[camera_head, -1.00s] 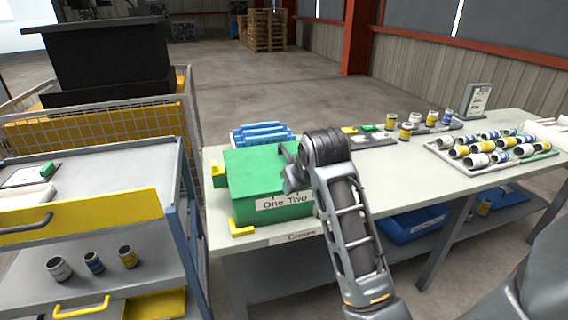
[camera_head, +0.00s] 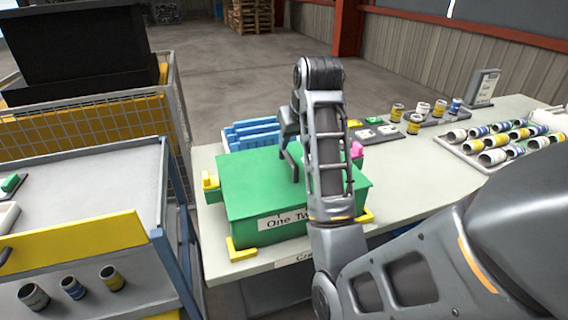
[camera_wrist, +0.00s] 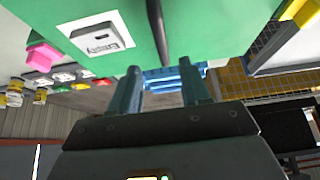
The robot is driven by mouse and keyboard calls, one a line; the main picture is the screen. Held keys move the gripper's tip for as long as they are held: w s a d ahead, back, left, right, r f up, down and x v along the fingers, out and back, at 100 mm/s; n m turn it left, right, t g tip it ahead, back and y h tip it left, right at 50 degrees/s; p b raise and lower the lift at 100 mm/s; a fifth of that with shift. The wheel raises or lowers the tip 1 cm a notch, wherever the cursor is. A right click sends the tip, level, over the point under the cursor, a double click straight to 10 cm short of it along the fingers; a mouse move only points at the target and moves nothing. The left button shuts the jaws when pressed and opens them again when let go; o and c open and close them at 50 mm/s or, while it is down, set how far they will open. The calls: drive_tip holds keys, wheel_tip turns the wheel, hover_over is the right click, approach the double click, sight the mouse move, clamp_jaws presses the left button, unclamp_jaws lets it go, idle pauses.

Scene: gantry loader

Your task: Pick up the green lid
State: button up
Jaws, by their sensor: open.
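The green lid (camera_head: 250,182) covers the top of a green crate on the light workbench, with an "One Tw…" label on the crate's front. A dark finger-like piece stands over its right part; whether it is a lid handle or part of my gripper is unclear. My gripper (camera_head: 290,160) is over the lid's back right part, partly hidden by my arm. In the wrist view, my gripper (camera_wrist: 162,90) is open and empty, its two fingers apart. Green surface (camera_wrist: 105,12) fills the top, with a white "Empty" label and a dark bar.
Yellow corner blocks (camera_head: 240,250) sit around the crate. A blue crate (camera_head: 252,134) is behind it, and a pink block (camera_head: 356,150) to its right. Cans stand on a grey tray (camera_head: 440,125); several more lie in a rack (camera_head: 505,145). A trolley (camera_head: 100,190) is at left.

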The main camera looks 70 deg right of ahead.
sight(289, 155)
drive_tip(key=x, duration=0.5)
drive_tip(key=a+x, duration=0.1)
drive_tip(key=x, duration=0.1)
drive_tip(key=shift+f, duration=0.5)
clamp_jaws()
drive_tip(key=shift+r, duration=0.1)
